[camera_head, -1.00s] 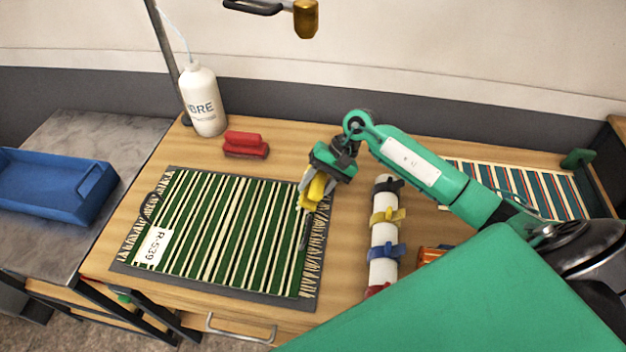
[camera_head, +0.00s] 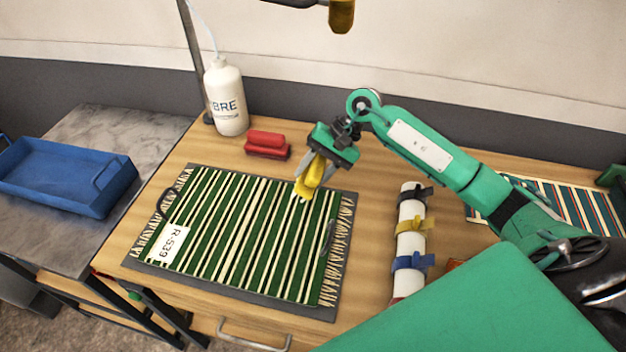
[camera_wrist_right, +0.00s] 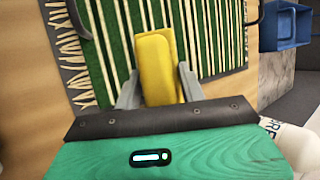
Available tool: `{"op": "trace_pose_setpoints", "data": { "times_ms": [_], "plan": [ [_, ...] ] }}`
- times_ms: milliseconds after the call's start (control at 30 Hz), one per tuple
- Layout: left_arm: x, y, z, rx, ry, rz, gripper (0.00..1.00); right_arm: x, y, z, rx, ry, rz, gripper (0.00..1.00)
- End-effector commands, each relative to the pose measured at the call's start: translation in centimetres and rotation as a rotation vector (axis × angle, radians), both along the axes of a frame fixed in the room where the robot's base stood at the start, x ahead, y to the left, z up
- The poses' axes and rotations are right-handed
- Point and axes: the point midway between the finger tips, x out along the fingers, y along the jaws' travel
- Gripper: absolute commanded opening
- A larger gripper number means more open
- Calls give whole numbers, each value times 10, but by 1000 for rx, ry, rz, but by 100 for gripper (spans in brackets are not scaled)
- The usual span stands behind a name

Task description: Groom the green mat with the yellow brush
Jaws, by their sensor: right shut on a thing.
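The green mat (camera_head: 262,240), with cream and black stripes and fringed ends, lies flat on a dark board (camera_head: 325,311) on the wooden table. It bears a white label reading R-539 (camera_head: 174,244). My right gripper (camera_head: 311,170) is shut on the yellow brush (camera_head: 308,181) over the mat's far right part. The wrist view shows the brush (camera_wrist_right: 157,68) between both fingers, with the striped mat (camera_wrist_right: 208,40) behind it. I cannot tell whether the bristles touch the mat; they are hidden. My left gripper is not in view.
A red brush-like block (camera_head: 267,144) and a white bottle (camera_head: 226,98) stand behind the mat. A white roll with straps (camera_head: 409,228) lies to its right. A blue tray (camera_head: 62,178) sits on the left side table. A striped rug (camera_head: 560,205) lies at the far right.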

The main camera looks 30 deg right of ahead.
Motion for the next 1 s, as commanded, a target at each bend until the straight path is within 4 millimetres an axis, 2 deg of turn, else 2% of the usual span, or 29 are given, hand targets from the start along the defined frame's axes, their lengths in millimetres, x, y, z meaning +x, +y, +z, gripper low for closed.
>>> {"op": "trace_pose_setpoints", "data": {
  "times_ms": [100, 333, 1000],
  "plan": [
    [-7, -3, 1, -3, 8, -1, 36, 1, -1, 14, 0, -2, -3, 12],
    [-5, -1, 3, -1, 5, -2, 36, 0, -1, 32, 0, -1, -10, 12],
    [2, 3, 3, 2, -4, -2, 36, 0, -1, 34, 0, 0, -12, 12]
  ]
}}
